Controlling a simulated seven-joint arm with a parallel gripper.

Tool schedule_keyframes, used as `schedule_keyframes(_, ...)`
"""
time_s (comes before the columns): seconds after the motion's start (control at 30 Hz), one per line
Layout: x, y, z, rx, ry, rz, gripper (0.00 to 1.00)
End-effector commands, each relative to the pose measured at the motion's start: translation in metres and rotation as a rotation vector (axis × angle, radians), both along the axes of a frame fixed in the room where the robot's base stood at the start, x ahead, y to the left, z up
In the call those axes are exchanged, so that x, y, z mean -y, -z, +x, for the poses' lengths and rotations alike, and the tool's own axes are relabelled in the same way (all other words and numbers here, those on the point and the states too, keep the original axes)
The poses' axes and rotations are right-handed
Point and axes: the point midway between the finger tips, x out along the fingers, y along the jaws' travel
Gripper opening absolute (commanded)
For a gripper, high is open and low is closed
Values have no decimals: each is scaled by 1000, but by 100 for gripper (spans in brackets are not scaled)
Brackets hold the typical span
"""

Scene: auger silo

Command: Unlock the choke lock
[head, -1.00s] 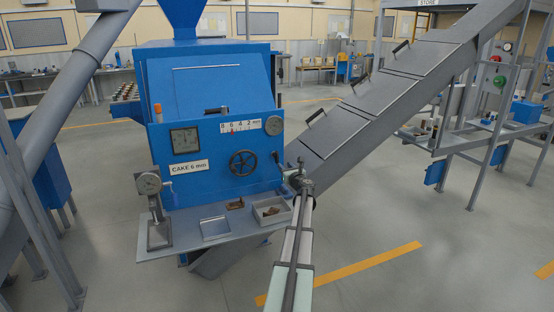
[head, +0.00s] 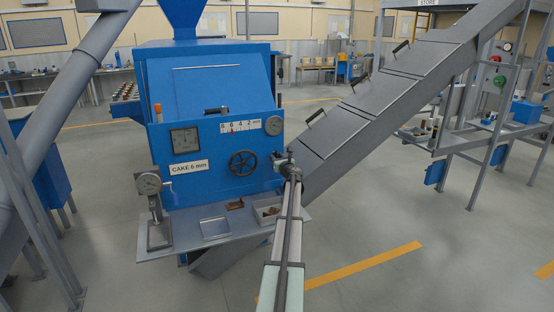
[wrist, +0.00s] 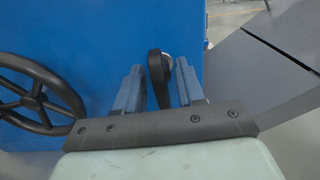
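The blue machine front (head: 215,100) carries a black handwheel (head: 243,162), which also shows at the left of the wrist view (wrist: 38,95). To the right of the wheel, a short black lever with a silver pivot (wrist: 157,72) stands upright on the blue panel; it looks like the choke lock. My gripper (wrist: 158,78) is open, with one finger on each side of the lever. Narrow gaps seem to show between lever and fingers; contact is hard to tell. In the head view my gripper (head: 283,163) is at the panel's right edge and mostly hides the lever.
A grey shelf (head: 185,240) below the panel holds a dial gauge stand (head: 150,190), a flat tray (head: 215,227) and an open box (head: 262,220) beneath my arm. A sloping grey conveyor (head: 365,115) rises close on the right.

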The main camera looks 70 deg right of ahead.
Motion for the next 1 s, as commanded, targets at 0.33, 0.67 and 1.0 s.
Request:
schedule_keyframes(0.33, 0, 0, 0, 0, 0, 0, 6)
schedule_keyframes(0.67, 0, 0, 0, -9, -1, -9, 0)
schedule_keyframes(1.0, -1, 0, 0, -125, 0, -124, 0)
